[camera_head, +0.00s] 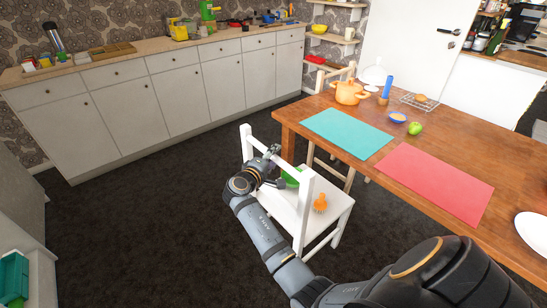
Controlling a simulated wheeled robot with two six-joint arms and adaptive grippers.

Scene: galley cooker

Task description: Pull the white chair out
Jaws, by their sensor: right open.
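The white chair (338,205) stands at the near left side of the wooden table (459,141), its backrest facing me. A green item (292,177) and an orange brush-like item (320,204) are on its seat. My right arm reaches in from the lower right. My right gripper (274,153) is open at the top bar of the chair's backrest. The wrist hides part of the backrest, and I cannot tell whether the fingers touch the bar. My left gripper is not in view.
The table holds a teal mat (347,133), a red mat (436,183), an orange pot (350,93), a green apple (415,128) and a white plate (534,226). White cabinets (160,98) line the back wall. Dark carpet (150,215) left of the chair is clear.

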